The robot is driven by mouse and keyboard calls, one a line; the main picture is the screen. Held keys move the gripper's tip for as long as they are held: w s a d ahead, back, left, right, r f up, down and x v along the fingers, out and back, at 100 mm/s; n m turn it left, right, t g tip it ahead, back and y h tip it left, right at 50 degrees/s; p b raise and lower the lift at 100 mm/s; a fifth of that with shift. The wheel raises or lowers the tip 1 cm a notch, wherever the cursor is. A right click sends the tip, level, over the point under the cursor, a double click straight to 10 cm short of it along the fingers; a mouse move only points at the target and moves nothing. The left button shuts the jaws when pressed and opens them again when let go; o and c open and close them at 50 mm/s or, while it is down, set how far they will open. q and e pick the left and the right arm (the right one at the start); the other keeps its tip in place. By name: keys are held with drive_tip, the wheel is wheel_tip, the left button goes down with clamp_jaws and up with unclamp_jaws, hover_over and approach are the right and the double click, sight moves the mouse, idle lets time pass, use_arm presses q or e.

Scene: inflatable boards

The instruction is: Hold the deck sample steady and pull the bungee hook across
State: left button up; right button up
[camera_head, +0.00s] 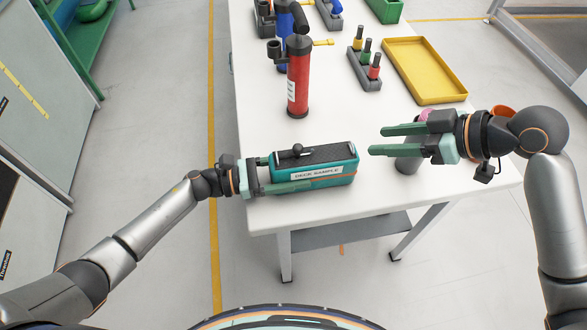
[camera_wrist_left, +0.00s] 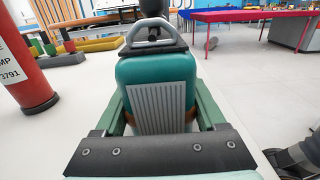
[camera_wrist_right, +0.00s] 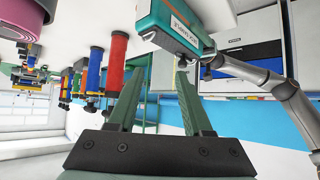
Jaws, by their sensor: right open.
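The deck sample (camera_head: 317,172) is a teal block with a dark top and a white label, lying near the table's front edge. A black knobbed part (camera_head: 297,150) on its top may be the bungee hook; a grey loop (camera_wrist_left: 158,36) shows at its near end in the left wrist view. My left gripper (camera_head: 290,173) has its fingers along both long sides of the block and appears shut on it. My right gripper (camera_head: 376,140) is open and empty, to the right of the block and apart from it. The sample also shows in the right wrist view (camera_wrist_right: 178,35).
A red pump (camera_head: 298,85) stands behind the sample, with a blue pump (camera_head: 284,45) beyond it. A yellow tray (camera_head: 424,70) and a rack of small bottles (camera_head: 365,70) lie farther back.

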sight(294, 146)
use_arm(q)
drive_tip(key=c, duration=0.9)
drive_tip(key=shift+c, duration=0.2)
use_arm(e)
drive_tip(key=shift+o, duration=0.5)
drive_tip(key=a+f+y, duration=0.1)
drive_tip(key=a, duration=0.1)
drive_tip(key=s+a+f+n+y, duration=0.1)
drive_tip(key=a+y, duration=0.1)
drive_tip(key=a+f+y, duration=0.1)
drive_tip(key=a, duration=0.1)
drive_tip(key=shift+s+f+n+g+y, duration=0.2)
drive_tip(key=shift+s+n+g+y, duration=0.1)
drive_tip(key=shift+s+n, duration=0.1)
drive_tip(key=w+a+f+t, duration=0.1)
drive_tip(key=w+a, duration=0.1)
drive_tip(key=a, duration=0.2)
drive_tip(key=w+a+f+m+t+y, duration=0.1)
drive_tip(key=w+a+t, duration=0.1)
drive_tip(key=a, duration=0.2)
drive_tip(key=w+a+f+t+y, duration=0.1)
drive_tip(key=w+a+f, duration=0.1)
drive_tip(key=a, duration=0.2)
drive_tip(key=shift+a+m, duration=0.35)
drive_tip(key=shift+m, duration=0.05)
drive_tip(key=shift+c, duration=0.3)
drive_tip(key=shift+s, duration=0.1)
clamp_jaws()
